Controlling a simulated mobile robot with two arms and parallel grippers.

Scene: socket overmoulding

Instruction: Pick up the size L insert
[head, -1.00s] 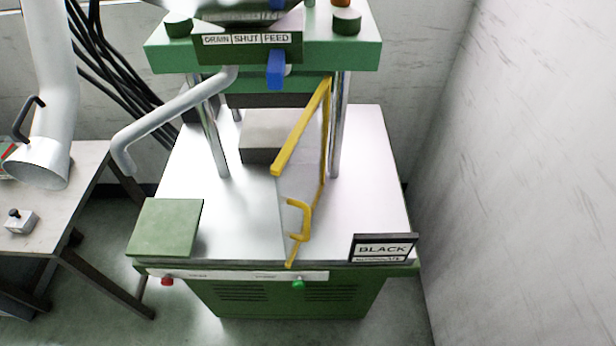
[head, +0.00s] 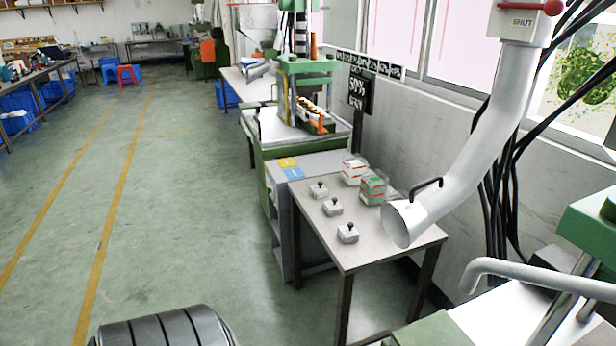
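Three small grey metal blocks with dark knobs on top stand in a row on a side table (head: 352,261). The far block (head: 319,191), the middle block (head: 332,208) and the near block (head: 348,234) look alike, the near one appearing largest. I see no size marking on them, so I cannot tell which is the size L insert. Neither of my grippers shows in the head view.
Red, white and green boxes (head: 373,189) stand behind the blocks. A white duct (head: 468,165) hangs over the table's right side, its mouth near the tabletop. A green press (head: 310,100) stands farther back. The floor (head: 190,220) left of the table is open.

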